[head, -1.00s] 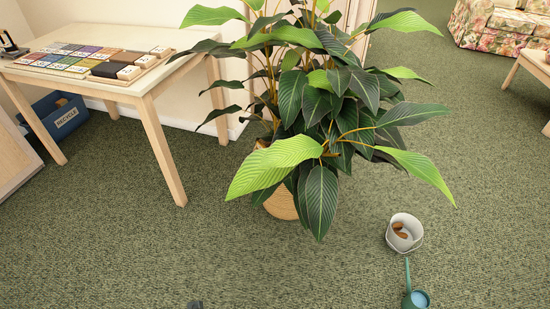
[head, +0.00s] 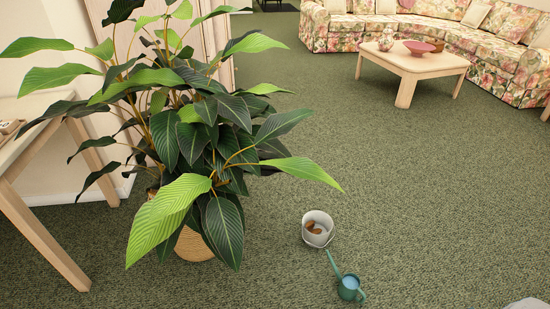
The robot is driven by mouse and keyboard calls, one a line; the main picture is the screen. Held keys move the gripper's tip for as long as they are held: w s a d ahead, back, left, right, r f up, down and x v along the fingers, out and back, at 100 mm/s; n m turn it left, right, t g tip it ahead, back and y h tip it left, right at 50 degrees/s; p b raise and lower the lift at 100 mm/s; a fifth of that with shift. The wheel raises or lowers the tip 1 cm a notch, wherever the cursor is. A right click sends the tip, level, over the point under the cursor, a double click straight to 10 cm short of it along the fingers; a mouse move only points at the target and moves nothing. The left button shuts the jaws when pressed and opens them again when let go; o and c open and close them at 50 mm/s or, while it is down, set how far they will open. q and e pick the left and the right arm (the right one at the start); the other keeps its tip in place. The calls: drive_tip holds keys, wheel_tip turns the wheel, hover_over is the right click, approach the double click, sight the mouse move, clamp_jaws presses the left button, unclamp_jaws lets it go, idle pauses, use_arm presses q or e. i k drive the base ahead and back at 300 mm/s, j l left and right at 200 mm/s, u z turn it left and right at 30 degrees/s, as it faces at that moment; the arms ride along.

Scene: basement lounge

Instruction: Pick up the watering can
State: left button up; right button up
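The watering can (head: 350,288) is small and green, with a long spout pointing up and left and a pale blue inside. It stands on the carpet near the bottom of the head view, right of centre. A white bucket (head: 318,229) with brown items inside stands just behind it, close to the spout tip. Neither of my grippers can be made out. A pale rounded shape shows at the bottom right edge, too cut off to identify.
A large leafy plant in a woven pot (head: 193,243) stands left of the bucket. A wooden table (head: 38,236) is at the far left. A coffee table (head: 412,66) with bowls and a floral sofa (head: 340,30) are at the back right. Carpet on the right is clear.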

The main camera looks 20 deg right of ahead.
sight(349, 286)
drive_tip(key=k+z, duration=0.2)
drive_tip(key=z, duration=1.25)
